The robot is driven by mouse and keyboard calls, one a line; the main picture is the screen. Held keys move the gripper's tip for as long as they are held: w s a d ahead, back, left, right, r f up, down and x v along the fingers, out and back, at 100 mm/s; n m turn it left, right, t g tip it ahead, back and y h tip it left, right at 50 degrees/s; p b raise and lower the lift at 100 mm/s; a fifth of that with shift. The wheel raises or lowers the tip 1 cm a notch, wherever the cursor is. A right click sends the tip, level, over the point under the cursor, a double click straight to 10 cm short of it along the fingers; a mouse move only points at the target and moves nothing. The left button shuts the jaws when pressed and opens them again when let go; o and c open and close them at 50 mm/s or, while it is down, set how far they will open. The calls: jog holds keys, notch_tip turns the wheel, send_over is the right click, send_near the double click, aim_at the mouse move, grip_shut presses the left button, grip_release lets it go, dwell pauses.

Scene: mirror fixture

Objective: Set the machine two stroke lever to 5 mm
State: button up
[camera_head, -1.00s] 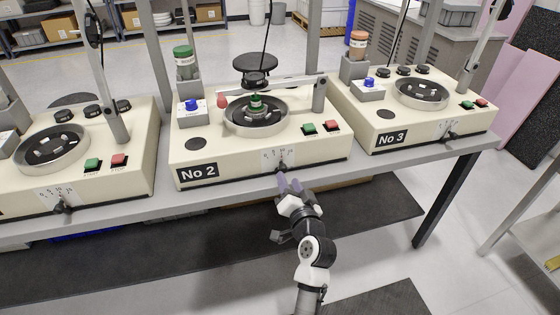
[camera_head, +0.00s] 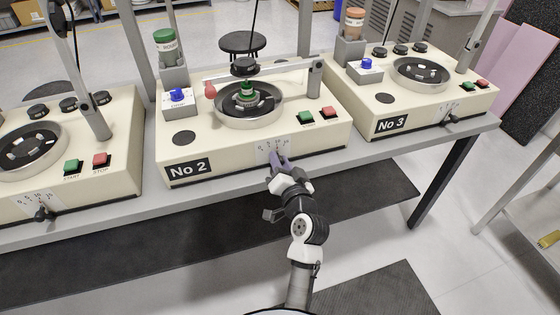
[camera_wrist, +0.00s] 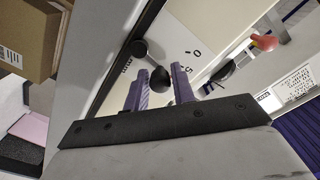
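Machine two is the cream machine (camera_head: 225,165) with the No 2 label (camera_head: 188,167), in the middle of the head view. Its white stroke scale (camera_head: 265,151) is on the front face; my gripper partly covers the lever area there. In the wrist view the scale (camera_wrist: 180,45) shows a 0 and a 5. The black stroke lever (camera_wrist: 148,62) ends in a round knob (camera_wrist: 160,80). My gripper (camera_head: 279,161) is at the front of machine two. In the wrist view its purple fingers (camera_wrist: 160,70) are apart, with the knob between their tips. Contact cannot be told.
Machine one (camera_head: 100,165) stands at left and machine three (camera_head: 445,105) at right on the same grey bench (camera_head: 330,165). Machine two's green button (camera_head: 306,118) and red button (camera_head: 329,113) are above and right of my gripper. The floor in front is open.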

grip_shut()
jog(key=n+b, duration=0.1)
jog(key=b, duration=0.2)
jog(key=shift+a+f+n, duration=0.25)
jog(key=shift+a+n, duration=0.1)
jog(key=shift+n, duration=0.05)
jog(key=shift+s+a+r+n+b, duration=0.1)
jog(key=shift+s+a+n+b, duration=0.1)
jog(key=shift+n+b, duration=0.6)
jog(key=shift+r+n, duration=0.2)
jog(key=shift+n, duration=0.1)
jog(key=shift+o, duration=2)
grip_release()
jog(key=shift+a, duration=0.1)
